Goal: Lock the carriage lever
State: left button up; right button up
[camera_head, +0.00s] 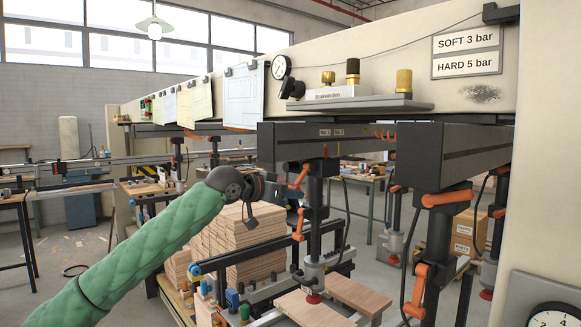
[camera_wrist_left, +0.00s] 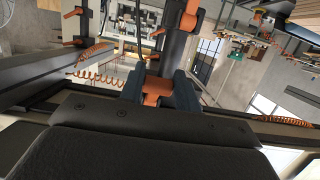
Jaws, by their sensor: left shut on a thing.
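The orange carriage lever (camera_head: 301,175) sits on the dark carriage under the beam, in the middle of the head view. My left gripper (camera_head: 284,194) reaches in from the left at this lever. In the left wrist view, the left gripper's (camera_wrist_left: 158,92) two dark fingers are shut on an orange piece, the lever's end (camera_wrist_left: 157,87). The fingers hide part of the lever. A second orange lever (camera_head: 298,226) hangs lower on the same dark column, apart from the gripper. My right gripper is not in view.
A second carriage with orange levers (camera_head: 447,198) stands at the right. Wooden boards (camera_head: 315,308) lie below the spindle. Stacked timber (camera_head: 240,245) stands behind my left arm. A coiled orange hose (camera_wrist_left: 92,78) runs near the gripper in the wrist view.

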pick_arm(q)
jog(key=shift+d+f, duration=0.1)
jog(key=shift+f, duration=0.05)
jog(key=shift+w+d+f, duration=0.3)
jog(key=shift+w+d, duration=0.05)
jog(key=shift+d, duration=0.05)
jog(key=shift+w+d+f, duration=0.1)
jog(key=shift+f, duration=0.05)
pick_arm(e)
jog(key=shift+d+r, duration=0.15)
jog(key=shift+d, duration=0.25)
pick_arm(q)
jog(key=shift+p+x, duration=0.45)
jog(key=shift+x, duration=0.3)
jog(key=o, duration=0.9)
jog(key=shift+f, duration=0.1)
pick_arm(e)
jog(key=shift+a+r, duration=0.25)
